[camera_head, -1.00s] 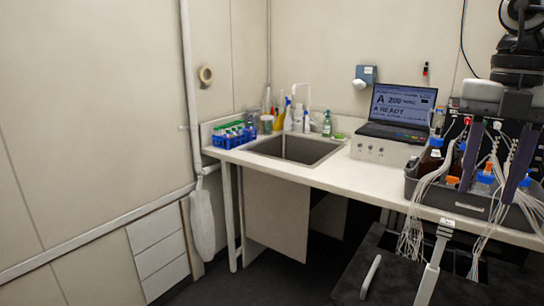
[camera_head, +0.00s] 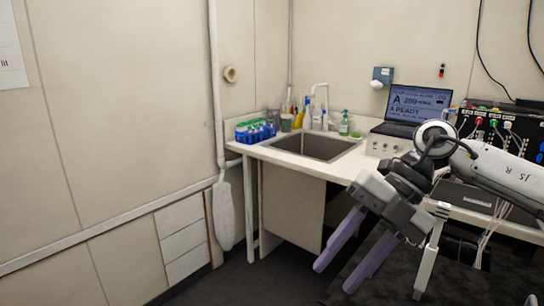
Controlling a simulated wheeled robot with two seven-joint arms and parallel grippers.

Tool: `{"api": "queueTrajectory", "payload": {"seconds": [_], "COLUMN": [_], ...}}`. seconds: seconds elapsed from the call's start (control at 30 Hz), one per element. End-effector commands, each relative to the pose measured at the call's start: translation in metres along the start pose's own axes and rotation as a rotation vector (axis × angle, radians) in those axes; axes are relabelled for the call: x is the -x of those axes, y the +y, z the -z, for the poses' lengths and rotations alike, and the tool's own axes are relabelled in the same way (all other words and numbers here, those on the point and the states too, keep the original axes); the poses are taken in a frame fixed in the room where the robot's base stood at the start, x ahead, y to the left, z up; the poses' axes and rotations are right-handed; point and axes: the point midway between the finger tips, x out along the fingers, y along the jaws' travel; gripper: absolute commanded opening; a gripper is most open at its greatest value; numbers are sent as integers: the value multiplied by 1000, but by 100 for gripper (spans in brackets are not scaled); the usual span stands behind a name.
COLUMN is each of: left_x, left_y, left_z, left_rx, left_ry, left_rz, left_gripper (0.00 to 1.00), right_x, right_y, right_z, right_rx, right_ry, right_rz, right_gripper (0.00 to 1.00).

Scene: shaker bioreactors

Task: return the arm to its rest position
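My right arm (camera_head: 500,170) comes in from the right edge of the head view and reaches across the front of the counter. My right gripper (camera_head: 333,279) hangs low in front of the counter, its two purple fingers pointing down and to the left. The fingers are spread apart with nothing between them. My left gripper is not in view.
A black instrument box (camera_head: 497,128) with cables stands at the right. The dark floor left of the counter is clear.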

Motion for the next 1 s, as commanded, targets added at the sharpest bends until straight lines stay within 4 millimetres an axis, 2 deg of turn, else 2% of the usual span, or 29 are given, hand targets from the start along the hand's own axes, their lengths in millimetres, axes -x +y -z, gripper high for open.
{"api": "queueTrajectory", "payload": {"seconds": [0.03,0.1,0.2,0.3,0.4,0.53,0.67,0.77,0.87,0.9,0.97,1.0], "left_x": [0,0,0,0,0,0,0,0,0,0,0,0], "left_y": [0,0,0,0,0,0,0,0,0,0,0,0], "left_z": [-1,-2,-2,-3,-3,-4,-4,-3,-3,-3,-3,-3], "left_rx": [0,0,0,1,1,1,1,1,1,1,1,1], "left_ry": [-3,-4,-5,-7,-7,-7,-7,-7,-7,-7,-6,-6], "left_rz": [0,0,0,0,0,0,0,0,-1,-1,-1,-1], "left_gripper": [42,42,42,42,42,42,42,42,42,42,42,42], "right_x": [-35,-67,-99,-117,-123,-125,-130,-144,-169,-182,-202,-216], "right_y": [17,44,79,108,128,133,109,69,12,-16,-57,-85], "right_z": [10,23,41,53,54,37,4,-23,-45,-50,-53,-52], "right_rx": [29,56,52,-1,-102,-301,-571,-817,-1091,-1204,-1367,-1469], "right_ry": [76,149,233,291,316,299,227,138,27,-23,-97,-143], "right_rz": [-100,-251,-479,-711,-937,-1205,-1419,-1531,-1591,-1597,-1590,-1575], "right_gripper": [39,39,39,39,39,39,39,39,39,39,39,39]}}
